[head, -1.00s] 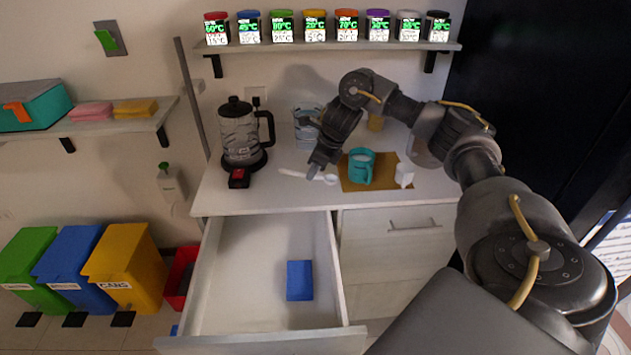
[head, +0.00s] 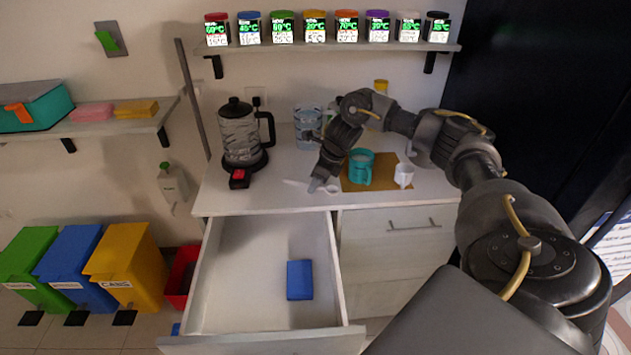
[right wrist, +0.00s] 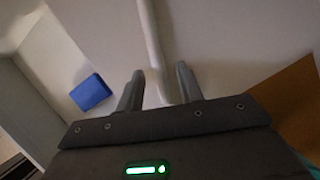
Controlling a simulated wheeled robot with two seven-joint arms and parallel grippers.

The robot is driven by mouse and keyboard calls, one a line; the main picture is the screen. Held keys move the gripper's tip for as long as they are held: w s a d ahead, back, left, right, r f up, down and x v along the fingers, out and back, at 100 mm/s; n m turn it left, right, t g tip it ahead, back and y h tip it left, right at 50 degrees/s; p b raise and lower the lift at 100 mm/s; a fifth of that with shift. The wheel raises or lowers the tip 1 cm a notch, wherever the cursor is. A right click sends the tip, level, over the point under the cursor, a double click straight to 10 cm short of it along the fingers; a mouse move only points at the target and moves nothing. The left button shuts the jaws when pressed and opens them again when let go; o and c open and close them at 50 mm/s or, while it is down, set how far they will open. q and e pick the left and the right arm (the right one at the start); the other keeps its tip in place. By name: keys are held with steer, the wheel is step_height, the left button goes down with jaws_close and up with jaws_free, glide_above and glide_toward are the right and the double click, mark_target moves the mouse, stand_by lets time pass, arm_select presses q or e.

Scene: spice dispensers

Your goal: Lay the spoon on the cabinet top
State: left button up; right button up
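The white spoon (head: 295,183) lies along the front part of the cabinet top (head: 240,203), its bowl (head: 332,190) to the right. Its handle (right wrist: 153,45) runs down between my fingers in the right wrist view. My right gripper (head: 315,187) is low over the spoon, near the front edge above the open drawer. In the wrist view the fingers of this gripper (right wrist: 160,85) stand apart, with narrow gaps beside the handle. The spoon appears to rest on the top. My left gripper is out of view.
A black coffee press (head: 240,140) stands at left. The drawer (head: 235,285) below is open with a blue block (head: 299,280) inside.

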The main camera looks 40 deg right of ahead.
steer(key=shift+r, duration=0.25)
steer(key=shift+s+d+r, duration=0.1)
steer(key=shift+r, duration=0.25)
steer(key=v, duration=0.5)
steer(key=shift+r, duration=0.2)
steer(key=shift+p+v, duration=0.6)
steer(key=shift+v, duration=2.25)
steer(key=shift+s+f, duration=0.1)
